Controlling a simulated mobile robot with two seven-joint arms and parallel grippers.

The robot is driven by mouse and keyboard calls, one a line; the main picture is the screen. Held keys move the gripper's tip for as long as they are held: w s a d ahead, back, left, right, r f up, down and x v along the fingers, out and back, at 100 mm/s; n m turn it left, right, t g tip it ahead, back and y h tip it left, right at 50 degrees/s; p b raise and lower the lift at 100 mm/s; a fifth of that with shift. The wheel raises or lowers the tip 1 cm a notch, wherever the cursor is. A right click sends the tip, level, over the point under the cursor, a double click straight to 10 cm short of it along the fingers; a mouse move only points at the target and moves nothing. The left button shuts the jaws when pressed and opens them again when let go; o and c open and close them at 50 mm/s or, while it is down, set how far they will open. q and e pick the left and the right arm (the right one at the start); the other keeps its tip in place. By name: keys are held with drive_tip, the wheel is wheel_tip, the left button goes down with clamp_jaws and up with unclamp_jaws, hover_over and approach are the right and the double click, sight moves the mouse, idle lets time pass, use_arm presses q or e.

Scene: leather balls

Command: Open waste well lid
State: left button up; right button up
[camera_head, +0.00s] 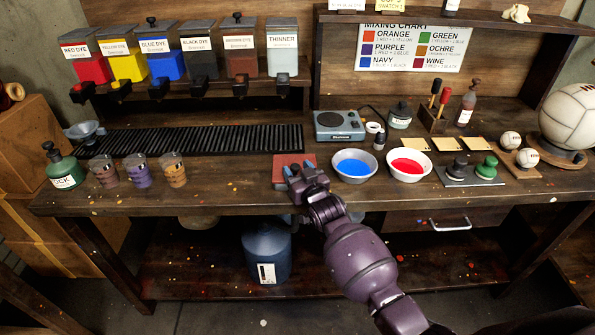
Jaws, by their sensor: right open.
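A flat reddish-brown square (283,160), which looks like the waste well lid, lies at the front of the workbench (240,203). It looks shut, and its front part is hidden behind my right gripper. A dark blue bucket (266,255) stands on the lower shelf below the bench top. My left gripper is not in view.
Bowls of blue liquid (355,166) and red liquid (408,165) stand just right of my right gripper. Several dye cups, including a purple one (138,171), stand to the left. A black slatted rack (215,139) and a scale (339,125) lie behind. Bare bench lies left of the square.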

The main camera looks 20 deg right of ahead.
drive_tip(key=shift+w, duration=0.1)
drive_tip(key=shift+c, duration=0.5)
clamp_jaws()
